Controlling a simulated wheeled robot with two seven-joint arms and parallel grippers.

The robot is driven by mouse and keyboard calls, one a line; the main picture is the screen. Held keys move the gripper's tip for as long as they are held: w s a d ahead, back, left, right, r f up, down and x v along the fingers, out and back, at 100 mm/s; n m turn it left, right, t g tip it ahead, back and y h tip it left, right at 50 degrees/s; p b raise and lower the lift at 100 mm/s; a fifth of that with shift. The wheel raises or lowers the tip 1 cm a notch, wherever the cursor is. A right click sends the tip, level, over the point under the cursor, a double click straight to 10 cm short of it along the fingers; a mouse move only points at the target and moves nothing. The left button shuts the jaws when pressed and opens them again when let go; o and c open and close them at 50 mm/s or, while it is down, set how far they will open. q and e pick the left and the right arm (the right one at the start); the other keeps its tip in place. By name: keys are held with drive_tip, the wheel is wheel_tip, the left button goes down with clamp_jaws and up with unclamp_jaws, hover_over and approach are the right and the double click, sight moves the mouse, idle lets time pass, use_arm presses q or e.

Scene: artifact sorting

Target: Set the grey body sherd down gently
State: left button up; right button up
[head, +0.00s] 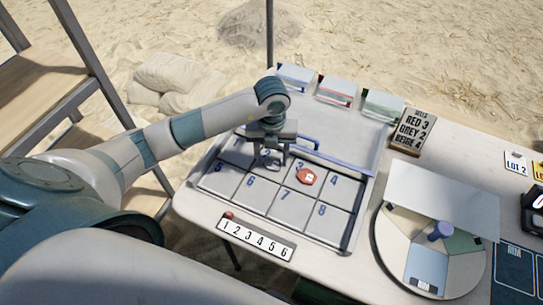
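My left gripper (269,159) points down over cell 2 of the grey numbered tray (357,206). Its two fingers show a little apart, close above the tray floor. The grey body sherd cannot be made out clearly; grey on grey, it may be between or under the fingers. I cannot tell whether the fingers press on anything. A red sherd (306,176) with a small white mark lies in cell 3, right of the gripper. My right gripper is not in view.
A sign (413,131) reads red 3, grey 2, beige 4. Several lidded boxes (338,91) stand behind the tray. A blue bar (335,160) crosses near the gripper. A round turntable (390,262) under a pale panel (440,190) stands right. A number strip (256,239) lies in front.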

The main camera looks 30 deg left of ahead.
sight(272, 163)
use_arm(q)
drive_tip(key=shift+r, duration=0.45)
wheel_tip(272, 163, up, 11)
drive_tip(key=b, duration=0.1)
drive_tip(key=shift+r, duration=0.15)
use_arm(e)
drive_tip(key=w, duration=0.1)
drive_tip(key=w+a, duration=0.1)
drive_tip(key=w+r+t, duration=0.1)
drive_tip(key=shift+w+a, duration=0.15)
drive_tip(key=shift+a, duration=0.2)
use_arm(q)
drive_tip(key=shift+d, duration=0.1)
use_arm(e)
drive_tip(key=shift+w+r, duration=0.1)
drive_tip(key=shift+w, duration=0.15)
